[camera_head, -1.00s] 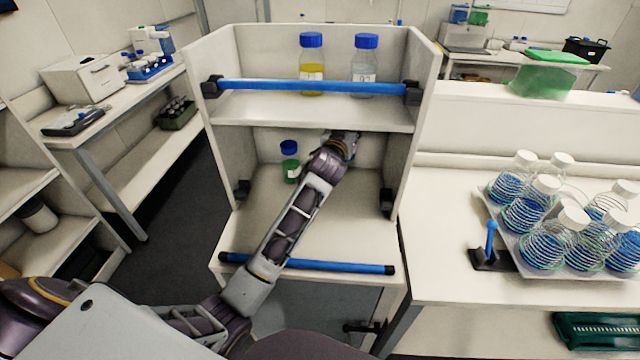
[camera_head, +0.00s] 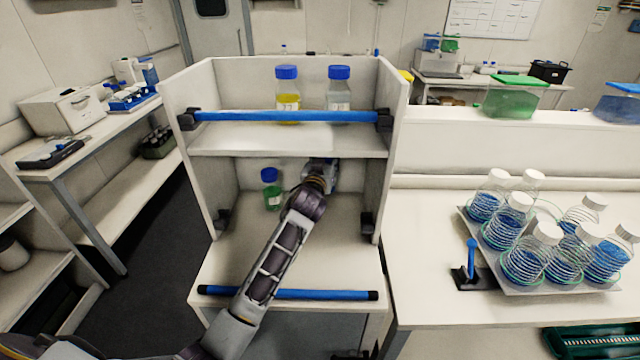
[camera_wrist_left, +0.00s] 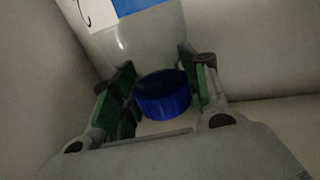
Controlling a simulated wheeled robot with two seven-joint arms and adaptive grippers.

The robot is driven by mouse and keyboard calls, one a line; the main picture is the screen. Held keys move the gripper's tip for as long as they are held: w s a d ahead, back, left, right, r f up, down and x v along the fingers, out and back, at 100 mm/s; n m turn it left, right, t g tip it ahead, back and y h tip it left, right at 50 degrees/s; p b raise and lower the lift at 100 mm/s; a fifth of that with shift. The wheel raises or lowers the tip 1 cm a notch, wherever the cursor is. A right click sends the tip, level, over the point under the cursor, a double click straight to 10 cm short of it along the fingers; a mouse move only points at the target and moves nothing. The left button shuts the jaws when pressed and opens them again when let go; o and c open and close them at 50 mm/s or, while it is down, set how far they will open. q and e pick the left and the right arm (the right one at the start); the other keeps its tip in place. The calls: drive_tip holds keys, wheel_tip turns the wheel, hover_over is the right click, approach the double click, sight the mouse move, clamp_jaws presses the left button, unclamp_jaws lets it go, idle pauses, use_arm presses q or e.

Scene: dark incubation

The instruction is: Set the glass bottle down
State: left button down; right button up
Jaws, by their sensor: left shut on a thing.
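My left gripper (camera_wrist_left: 155,78) is shut on a glass bottle (camera_wrist_left: 140,48). Its fingers lie on both sides of the bottle near the neck, and the blue cap (camera_wrist_left: 162,95) shows between them. A blue and white label is partly visible on the bottle. In the head view my left gripper (camera_head: 324,172) is inside the lower compartment of the white shelf unit (camera_head: 210,250), at its right rear. The held bottle is mostly hidden there, and I cannot tell whether it touches the compartment floor. My right gripper is not in view.
A green bottle (camera_head: 271,190) stands to the left in the same compartment. Two blue-capped bottles, one yellow (camera_head: 288,100) and one clear (camera_head: 338,98), stand above behind a blue bar (camera_head: 290,116). A lower blue bar (camera_head: 300,294) crosses the front. Several flasks stand on the right bench.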

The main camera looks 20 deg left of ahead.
use_arm(q)
drive_tip(key=shift+f, duration=1.7)
drive_tip(key=shift+f, duration=0.6)
wheel_tip(320, 180, down, 2)
drive_tip(key=shift+f, duration=0.45)
drive_tip(key=c, duration=0.8)
unclamp_jaws()
drive_tip(key=shift+o, duration=0.2)
